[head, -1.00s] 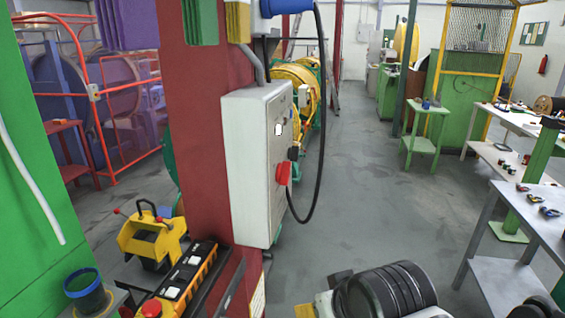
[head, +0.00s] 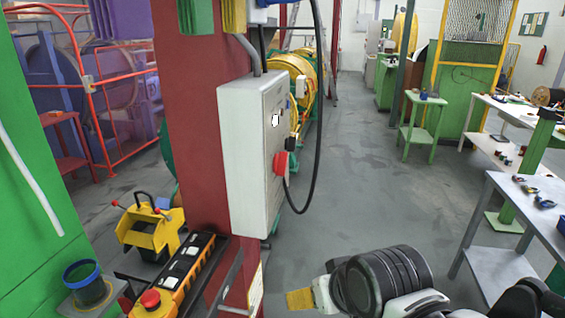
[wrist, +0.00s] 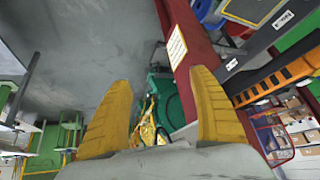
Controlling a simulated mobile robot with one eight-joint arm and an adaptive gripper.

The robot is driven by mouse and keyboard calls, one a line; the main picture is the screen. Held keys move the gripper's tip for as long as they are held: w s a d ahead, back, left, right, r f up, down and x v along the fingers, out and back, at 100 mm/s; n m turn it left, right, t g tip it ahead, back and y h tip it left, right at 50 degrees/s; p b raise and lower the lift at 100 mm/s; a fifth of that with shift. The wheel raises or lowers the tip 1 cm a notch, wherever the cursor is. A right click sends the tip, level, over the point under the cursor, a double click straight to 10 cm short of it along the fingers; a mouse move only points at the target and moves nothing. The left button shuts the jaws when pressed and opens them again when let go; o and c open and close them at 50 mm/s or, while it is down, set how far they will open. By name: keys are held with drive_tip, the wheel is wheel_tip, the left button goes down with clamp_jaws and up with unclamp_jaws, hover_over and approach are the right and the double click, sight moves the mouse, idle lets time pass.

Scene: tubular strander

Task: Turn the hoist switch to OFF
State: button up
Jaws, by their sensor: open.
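A light grey control box (head: 245,160) is fixed to the dark red column in the head view. A red rotary knob (head: 280,162) sticks out from its right-hand face, with a small black part just above it. I cannot read any label or the knob's set position. My gripper (wrist: 162,78) shows two yellow fingers spread apart in the wrist view, with nothing between them. In the head view one yellow finger (head: 300,299) shows low, below and right of the box, apart from it. The box's knob does not show clearly in the wrist view.
The red column (head: 190,120) stands left of the box. A black cable (head: 318,110) loops down beside the knob. An orange-and-black panel with a red button (head: 150,299) lies below left. A grey table (head: 535,205) stands at right. The floor (head: 370,170) between is clear.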

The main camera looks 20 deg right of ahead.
wheel_tip(320, 180, up, 4)
drive_tip(key=w+m+y+p, duration=0.2)
drive_tip(key=w+m+p, duration=0.1)
drive_tip(key=m, duration=0.2)
drive_tip(key=m+t+y+p, duration=0.4)
drive_tip(key=m+y+p, duration=0.35)
drive_tip(key=m, duration=0.45)
approach(284, 163)
drive_tip(key=shift+y, duration=0.25)
drive_tip(key=b+x, duration=0.2)
drive_tip(key=x, duration=0.8)
drive_tip(key=shift+d+f, duration=0.1)
drive_tip(key=shift+f, duration=0.1)
drive_tip(key=c, duration=1.2)
